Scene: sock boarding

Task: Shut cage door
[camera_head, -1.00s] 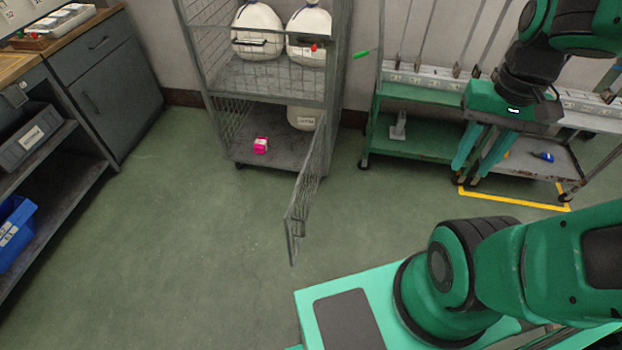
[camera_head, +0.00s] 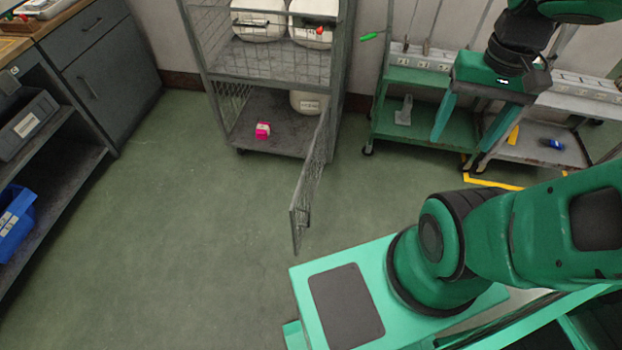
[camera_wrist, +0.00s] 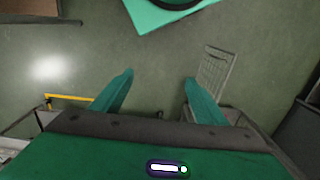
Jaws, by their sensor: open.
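The wire cage (camera_head: 205,75) stands against the back wall in the head view. Its lower mesh door (camera_head: 311,180) hangs open, swung out toward me from the cage's right side. In the wrist view the door (camera_wrist: 214,72) shows beyond the right fingertip, apart from it. My gripper (camera_head: 459,138) is open and empty. It is to the right of the door and in front of the green cart, touching nothing that I can make out.
A pink box (camera_head: 262,130) and a white jug (camera_head: 307,103) are in the lower cage compartment. A green cart (camera_head: 430,125) stands right of the cage. A dark cabinet (camera_head: 108,75) is at left. The floor (camera_head: 190,220) between is clear.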

